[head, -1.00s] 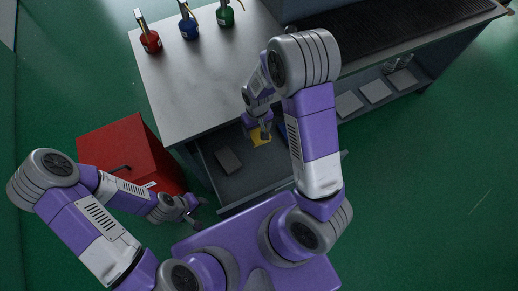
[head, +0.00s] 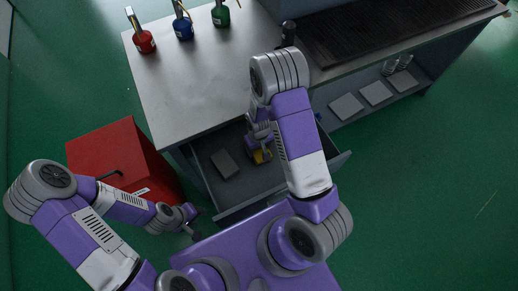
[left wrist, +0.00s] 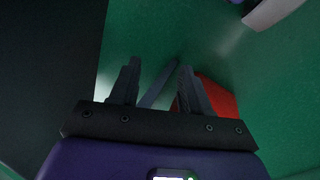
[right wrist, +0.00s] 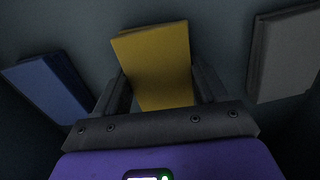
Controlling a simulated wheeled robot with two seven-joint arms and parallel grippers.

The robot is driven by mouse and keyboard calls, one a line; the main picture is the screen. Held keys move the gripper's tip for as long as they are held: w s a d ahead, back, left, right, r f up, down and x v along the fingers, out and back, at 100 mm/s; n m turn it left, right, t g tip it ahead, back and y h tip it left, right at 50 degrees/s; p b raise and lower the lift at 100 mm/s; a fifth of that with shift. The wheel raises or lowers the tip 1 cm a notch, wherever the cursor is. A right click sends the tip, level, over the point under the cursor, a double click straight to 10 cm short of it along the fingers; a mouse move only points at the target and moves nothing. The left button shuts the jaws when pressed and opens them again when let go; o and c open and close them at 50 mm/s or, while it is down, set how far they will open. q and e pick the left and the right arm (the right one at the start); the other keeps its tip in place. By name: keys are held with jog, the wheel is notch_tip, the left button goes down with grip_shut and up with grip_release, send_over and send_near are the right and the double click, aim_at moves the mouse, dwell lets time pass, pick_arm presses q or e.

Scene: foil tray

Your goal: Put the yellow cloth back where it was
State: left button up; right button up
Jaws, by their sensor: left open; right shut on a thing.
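The yellow cloth (head: 262,156) is a small folded pad inside the open drawer (head: 240,189). My right gripper (head: 260,150) reaches down into the drawer and is shut on the cloth. In the right wrist view the yellow cloth (right wrist: 157,62) sits between the two fingers, with a blue cloth (right wrist: 47,88) to its left and a grey cloth (right wrist: 284,55) to its right. Whether it touches the drawer floor I cannot tell. My left gripper (head: 193,229) is open outside the drawer, near its front left corner; a thin grey bar (left wrist: 157,85) shows between its fingers.
The grey worktop (head: 190,95) overhangs the back of the drawer. A red cabinet (head: 115,150) stands left of the drawer. Red (head: 145,42), blue (head: 183,28) and green (head: 221,15) bottles stand at the far edge. Grey pads (head: 376,93) lie on a lower shelf at right.

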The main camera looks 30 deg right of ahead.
jog(key=shift+f, duration=0.15)
jog(key=o, duration=1)
jog(key=shift+r, duration=0.4)
notch_tip(320, 180, up, 12)
jog(key=p, duration=0.4)
jog(key=shift+f, duration=0.2)
